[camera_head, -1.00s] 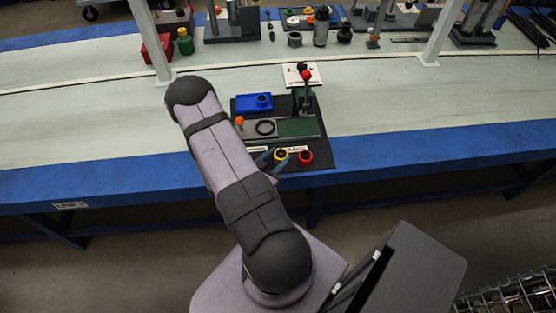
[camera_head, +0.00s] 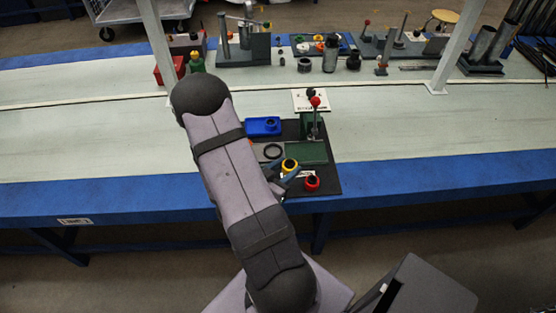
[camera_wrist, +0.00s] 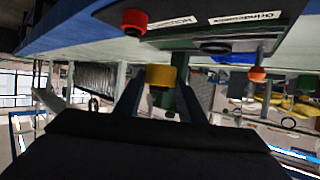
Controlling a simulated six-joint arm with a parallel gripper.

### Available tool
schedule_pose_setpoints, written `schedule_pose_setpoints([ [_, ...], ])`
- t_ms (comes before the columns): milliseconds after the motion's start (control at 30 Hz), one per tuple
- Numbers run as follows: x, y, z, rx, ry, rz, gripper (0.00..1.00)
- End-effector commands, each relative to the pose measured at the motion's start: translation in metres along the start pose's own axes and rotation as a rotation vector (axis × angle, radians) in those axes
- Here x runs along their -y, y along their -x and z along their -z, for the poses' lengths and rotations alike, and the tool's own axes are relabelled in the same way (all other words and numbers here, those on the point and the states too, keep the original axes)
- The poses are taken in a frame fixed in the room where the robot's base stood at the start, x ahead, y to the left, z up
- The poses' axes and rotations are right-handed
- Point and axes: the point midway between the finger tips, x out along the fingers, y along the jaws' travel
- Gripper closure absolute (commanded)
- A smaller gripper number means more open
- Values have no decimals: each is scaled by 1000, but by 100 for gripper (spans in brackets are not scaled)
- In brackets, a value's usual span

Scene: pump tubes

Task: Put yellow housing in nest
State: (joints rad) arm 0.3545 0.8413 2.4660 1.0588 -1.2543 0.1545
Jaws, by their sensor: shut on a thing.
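The yellow housing (camera_head: 290,165) is a short yellow ring-like part with a dark opening. My gripper (camera_head: 284,178) is shut on it, and it appears raised above the black fixture board (camera_head: 328,178). In the wrist view, the yellow housing (camera_wrist: 160,76) sits between the two dark finger tips of my gripper (camera_wrist: 158,90). A grey plate with a dark ring (camera_head: 272,151) lies on the board, behind and left of the housing. I cannot tell for certain which spot is the nest. My arm hides the board's left part.
A green lever press (camera_head: 313,130) with a red knob rises behind the green plate (camera_head: 306,153). A blue block (camera_head: 263,126) sits at the back left. The bench right of the board is clear.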

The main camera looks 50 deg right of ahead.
Motion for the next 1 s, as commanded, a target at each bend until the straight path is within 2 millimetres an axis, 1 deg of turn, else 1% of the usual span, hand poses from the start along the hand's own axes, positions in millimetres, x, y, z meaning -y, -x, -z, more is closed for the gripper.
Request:
schedule_pose_setpoints([
  [67, 2, -7, -5, -3, -10, -6, 88],
  [133, 11, -14, 0, -7, -20, -14, 88],
  [400, 67, -44, 50, -6, -55, -90, 88],
  [500, 85, -49, 67, -3, -57, -102, 88],
  [600, 101, -53, 77, -2, -48, -99, 88],
  [667, 112, -57, 77, -1, -39, -85, 88],
  [700, 116, -58, 72, 1, -27, -67, 88],
  [800, 116, -58, 65, 0, -13, -34, 88],
  [1000, 118, -58, 62, -2, 0, 4, 88],
])
